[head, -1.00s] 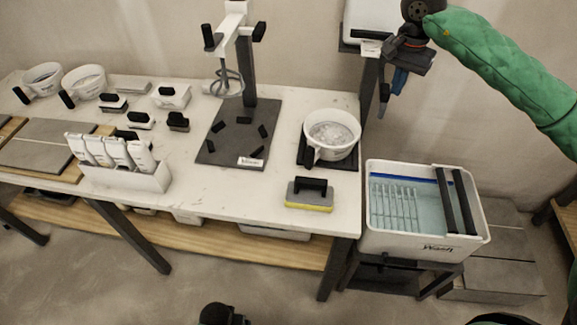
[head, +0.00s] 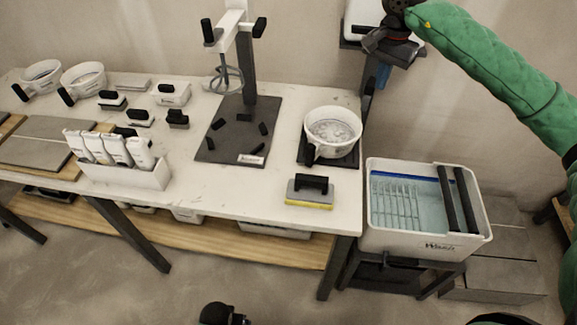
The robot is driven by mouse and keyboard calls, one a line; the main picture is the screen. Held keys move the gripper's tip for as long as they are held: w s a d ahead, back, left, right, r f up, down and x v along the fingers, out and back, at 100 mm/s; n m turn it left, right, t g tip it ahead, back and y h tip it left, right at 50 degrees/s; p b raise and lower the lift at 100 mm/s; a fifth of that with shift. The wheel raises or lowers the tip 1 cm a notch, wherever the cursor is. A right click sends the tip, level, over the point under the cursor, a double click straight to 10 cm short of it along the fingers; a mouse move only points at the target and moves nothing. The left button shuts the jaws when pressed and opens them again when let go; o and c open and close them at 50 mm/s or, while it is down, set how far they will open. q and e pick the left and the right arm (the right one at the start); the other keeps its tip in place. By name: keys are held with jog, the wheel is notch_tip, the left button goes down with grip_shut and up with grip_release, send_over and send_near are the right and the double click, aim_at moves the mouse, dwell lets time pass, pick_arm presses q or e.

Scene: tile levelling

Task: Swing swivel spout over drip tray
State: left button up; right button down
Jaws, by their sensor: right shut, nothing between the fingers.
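My right gripper (head: 383,76) is at the upper right, at the end of the green-sleeved arm. It is shut and empty, in front of the dark post below a white tank (head: 361,18). The gripper covers part of the tank's lower side, and I cannot make out the swivel spout there. I cannot tell whether the gripper touches anything. A dark tray (head: 349,162) lies at the table's right end, apparently the drip tray. A white bowl (head: 333,113) with a dark handle stands on it, its inside greyish.
A mixing stand with a whisk (head: 226,78) stands on a dark base plate (head: 215,149). A yellow-edged float (head: 310,190) lies near the table's front edge. A white wash tub (head: 375,232) stands right of the table. Several bottles stand in a white holder (head: 150,178).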

jog(key=shift+a, duration=0.1)
dwell(0.3)
jog(key=shift+w+a+b, duration=0.35)
jog(key=shift+w+a, duration=0.25)
jog(key=shift+a, duration=0.3)
jog(key=shift+w+a+b, duration=0.3)
jog(key=shift+w+a, duration=0.25)
jog(key=shift+a, duration=0.35)
notch_tip(320, 180, up, 7)
jog(key=w, duration=0.1)
jog(key=shift+w+a, duration=0.15)
jog(key=shift+a, duration=0.05)
dwell(0.6)
